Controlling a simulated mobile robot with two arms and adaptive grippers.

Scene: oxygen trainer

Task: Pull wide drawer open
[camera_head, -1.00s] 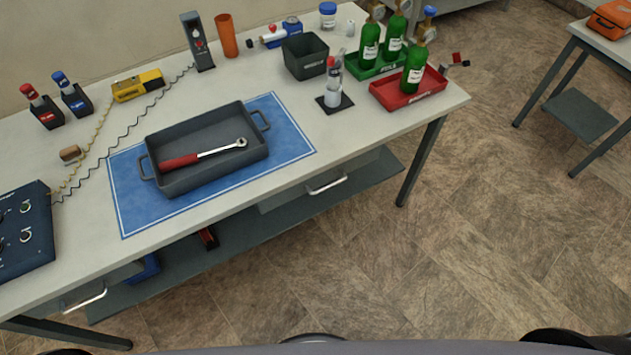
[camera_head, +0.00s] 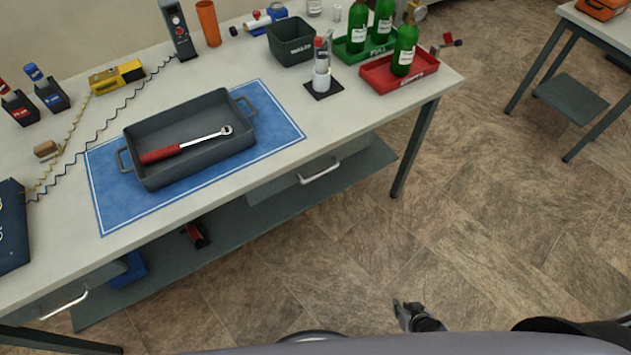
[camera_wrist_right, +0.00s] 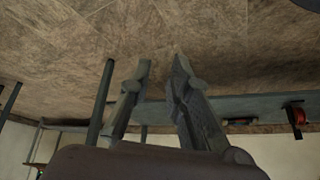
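A workbench has two grey drawers under its top, each with a silver bar handle. One drawer (camera_head: 290,189) is under the right half, with its handle (camera_head: 320,172) facing the floor. The other drawer handle (camera_head: 64,306) is at the lower left. Both drawers look shut; I cannot tell which is the wide one. My right gripper (camera_head: 402,311) shows small at the bottom of the head view, over the floor, in front of and apart from the bench. In the right wrist view its fingers (camera_wrist_right: 162,64) are spread with nothing between them. My left gripper is out of view.
The bench top (camera_head: 200,262) carries a grey tray (camera_head: 130,139) with a ratchet, a red tray (camera_head: 372,75) and green bottles. A lower shelf (camera_head: 262,226) and a bench leg (camera_head: 414,150) stand below.

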